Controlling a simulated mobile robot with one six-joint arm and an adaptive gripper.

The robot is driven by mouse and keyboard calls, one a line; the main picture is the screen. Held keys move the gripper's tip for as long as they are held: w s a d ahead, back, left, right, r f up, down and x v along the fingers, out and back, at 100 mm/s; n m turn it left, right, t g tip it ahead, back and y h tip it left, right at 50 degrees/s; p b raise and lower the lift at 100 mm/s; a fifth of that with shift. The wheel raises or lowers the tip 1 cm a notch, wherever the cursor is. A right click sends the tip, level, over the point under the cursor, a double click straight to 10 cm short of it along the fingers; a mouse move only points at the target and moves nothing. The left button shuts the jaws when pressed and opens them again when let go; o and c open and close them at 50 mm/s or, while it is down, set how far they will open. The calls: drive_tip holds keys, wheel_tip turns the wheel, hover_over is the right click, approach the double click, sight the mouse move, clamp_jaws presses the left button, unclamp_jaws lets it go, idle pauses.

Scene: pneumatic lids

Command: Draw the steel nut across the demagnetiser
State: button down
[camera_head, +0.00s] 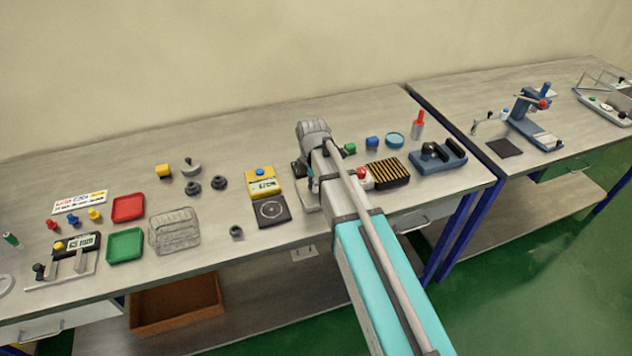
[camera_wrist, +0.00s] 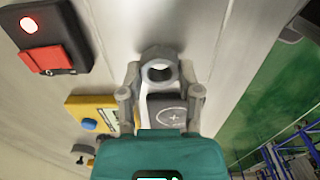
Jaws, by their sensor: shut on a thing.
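My gripper (camera_wrist: 160,78) is shut on the grey steel nut (camera_wrist: 159,52), which sits between the two fingertips with its hole facing the wrist camera. In the head view my arm largely hides the nut and the fingertips. A black box with a lit red lamp and a red switch (camera_wrist: 45,45) stands up and left of the nut in the wrist view, apart from it. A black block with yellow stripes (camera_head: 388,173) stands right of my arm in the head view. I cannot tell for certain which of these is the demagnetiser.
A yellow meter (camera_head: 263,182) with a blue button and a dark pad (camera_head: 272,211) stands close left of my gripper. A blue-grey fixture (camera_head: 437,158) stands right of the striped block. Red (camera_head: 128,207) and green (camera_head: 124,245) trays lie left. The bench's front edge is close.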

drive_tip(key=shift+s+a, duration=0.3)
drive_tip(key=shift+a, duration=0.7)
drive_tip(key=shift+s+a, duration=0.25)
drive_tip(key=shift+a, duration=0.75)
drive_tip(key=shift+s+a, duration=0.3)
drive_tip(key=shift+a, duration=0.7)
drive_tip(key=shift+s+a+r+p, duration=0.15)
drive_tip(key=shift+a+r+p, duration=0.25)
drive_tip(key=shift+r+p, duration=0.2)
drive_tip(key=shift+s+a+r+p, duration=0.1)
drive_tip(key=shift+a+r+p, duration=0.25)
drive_tip(key=shift+r+p, duration=1.95)
drive_tip(key=shift+p, duration=0.05)
drive_tip(key=shift+r, duration=0.1)
